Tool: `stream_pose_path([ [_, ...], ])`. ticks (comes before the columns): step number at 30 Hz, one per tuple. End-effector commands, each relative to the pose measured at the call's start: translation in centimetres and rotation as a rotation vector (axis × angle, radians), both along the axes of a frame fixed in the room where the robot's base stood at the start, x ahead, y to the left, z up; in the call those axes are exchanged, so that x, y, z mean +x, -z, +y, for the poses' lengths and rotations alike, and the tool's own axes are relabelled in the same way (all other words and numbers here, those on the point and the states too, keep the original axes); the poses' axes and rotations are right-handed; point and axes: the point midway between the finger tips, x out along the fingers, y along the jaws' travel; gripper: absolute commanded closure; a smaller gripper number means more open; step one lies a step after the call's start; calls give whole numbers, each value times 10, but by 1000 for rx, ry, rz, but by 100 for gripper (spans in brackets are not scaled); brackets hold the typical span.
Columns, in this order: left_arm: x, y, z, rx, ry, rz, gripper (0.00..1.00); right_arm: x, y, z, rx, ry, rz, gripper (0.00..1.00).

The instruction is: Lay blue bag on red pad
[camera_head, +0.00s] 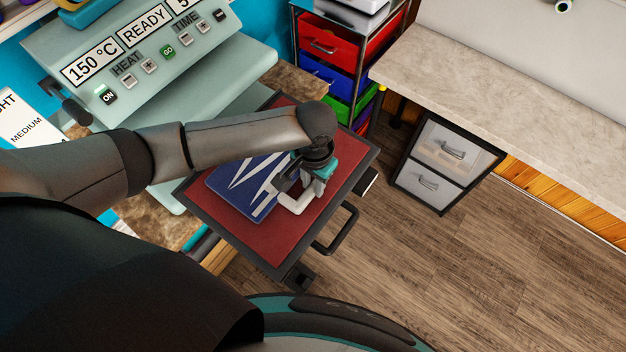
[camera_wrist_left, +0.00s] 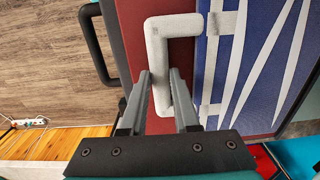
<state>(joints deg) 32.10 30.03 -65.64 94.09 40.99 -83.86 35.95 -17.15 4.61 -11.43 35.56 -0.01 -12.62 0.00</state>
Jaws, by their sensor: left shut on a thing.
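The blue bag (camera_head: 232,188) with white stripes lies flat on the red pad (camera_head: 262,239) of the press, with red showing around it. My left gripper (camera_head: 303,192) is over the bag's right side, at its white handle (camera_head: 290,206). In the left wrist view the fingers (camera_wrist_left: 162,95) are shut on the white handle (camera_wrist_left: 161,42), with the blue bag (camera_wrist_left: 268,70) to the right and the red pad (camera_wrist_left: 186,55) beneath. My arm hides part of the bag and pad in the head view. My right gripper is not in view.
The heat press (camera_head: 150,62) with its display panel stands behind the pad. A black pull handle (camera_head: 340,230) juts from the pad's front. A coloured drawer unit (camera_head: 335,75) and a stone counter (camera_head: 480,95) stand to the right. The wooden floor (camera_head: 450,260) is clear.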

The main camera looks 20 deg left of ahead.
Motion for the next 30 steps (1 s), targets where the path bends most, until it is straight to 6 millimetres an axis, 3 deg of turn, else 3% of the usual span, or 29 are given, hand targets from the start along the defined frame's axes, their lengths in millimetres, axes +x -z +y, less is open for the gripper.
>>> stream_pose_path([
  [3,0,3,0,0,0,-1,100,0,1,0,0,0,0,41],
  [4,0,2,0,0,0,-1,67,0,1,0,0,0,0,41],
  [12,0,2,0,1,0,-1,37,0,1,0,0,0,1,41],
  [23,0,-3,0,0,0,-1,36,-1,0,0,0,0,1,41],
  [30,1,-45,-1,-3,1,-5,36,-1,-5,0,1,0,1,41],
])
